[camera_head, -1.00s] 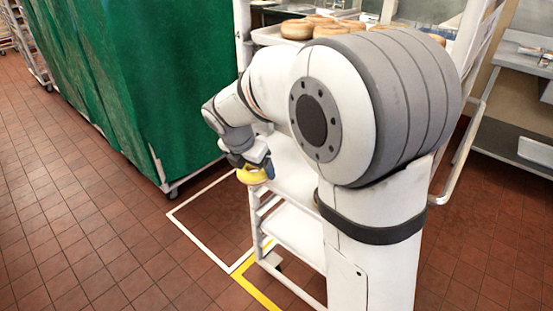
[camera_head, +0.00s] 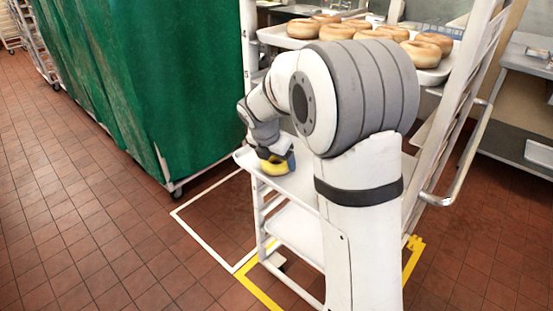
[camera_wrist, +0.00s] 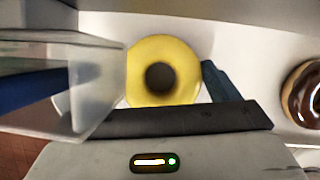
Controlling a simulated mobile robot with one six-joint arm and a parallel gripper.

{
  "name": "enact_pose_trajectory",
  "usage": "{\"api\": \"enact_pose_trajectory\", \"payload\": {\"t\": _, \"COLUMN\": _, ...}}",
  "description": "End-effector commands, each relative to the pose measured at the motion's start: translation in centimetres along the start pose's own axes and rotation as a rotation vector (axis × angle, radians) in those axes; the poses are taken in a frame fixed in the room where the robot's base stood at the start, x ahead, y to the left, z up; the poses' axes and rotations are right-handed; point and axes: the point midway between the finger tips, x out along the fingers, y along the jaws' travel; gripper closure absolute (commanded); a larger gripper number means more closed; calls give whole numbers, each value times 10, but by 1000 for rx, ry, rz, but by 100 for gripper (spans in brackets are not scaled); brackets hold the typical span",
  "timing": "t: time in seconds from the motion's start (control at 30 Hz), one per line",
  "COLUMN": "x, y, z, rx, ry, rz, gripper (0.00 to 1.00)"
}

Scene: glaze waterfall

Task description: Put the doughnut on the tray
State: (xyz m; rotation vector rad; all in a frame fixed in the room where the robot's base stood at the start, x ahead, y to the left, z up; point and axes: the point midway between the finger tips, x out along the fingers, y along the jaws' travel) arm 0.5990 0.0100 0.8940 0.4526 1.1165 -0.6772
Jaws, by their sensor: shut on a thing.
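My gripper (camera_head: 277,160) is shut on a yellow-glazed doughnut (camera_head: 273,168), which hangs at its lower end. In the wrist view the doughnut (camera_wrist: 135,85) lies flat to the camera between a clear finger on the left and a blue fingertip on the right. A white tray (camera_head: 245,159) sits in the rack at middle height, and the doughnut shows over it. I cannot tell whether the doughnut touches the tray. A chocolate-glazed doughnut (camera_wrist: 292,93) shows at the right edge of the wrist view on a white surface.
A white rack (camera_head: 249,60) holds an upper tray (camera_head: 275,37) with several glazed doughnuts. A lower shelf (camera_head: 296,232) is empty where seen. A green-covered rack (camera_head: 130,90) stands to the left. My arm hides much of the rack.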

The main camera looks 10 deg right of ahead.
Motion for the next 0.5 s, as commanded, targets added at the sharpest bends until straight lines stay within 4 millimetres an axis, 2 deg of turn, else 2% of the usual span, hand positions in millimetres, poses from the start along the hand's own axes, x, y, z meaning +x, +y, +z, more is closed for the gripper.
{"api": "enact_pose_trajectory", "payload": {"t": 0.13, "x": 3, "y": 0, "z": -1, "rx": 1, "ry": 0, "rz": -1, "gripper": 41}}
{"api": "enact_pose_trajectory", "payload": {"t": 0.17, "x": 2, "y": 0, "z": -1, "rx": 1, "ry": 0, "rz": -1, "gripper": 17}}
{"api": "enact_pose_trajectory", "payload": {"t": 0.37, "x": 2, "y": 0, "z": -1, "rx": 2, "ry": 0, "rz": -1, "gripper": 1}}
{"api": "enact_pose_trajectory", "payload": {"t": 0.5, "x": 2, "y": -1, "z": 0, "rx": 2, "ry": 0, "rz": -1, "gripper": 0}}
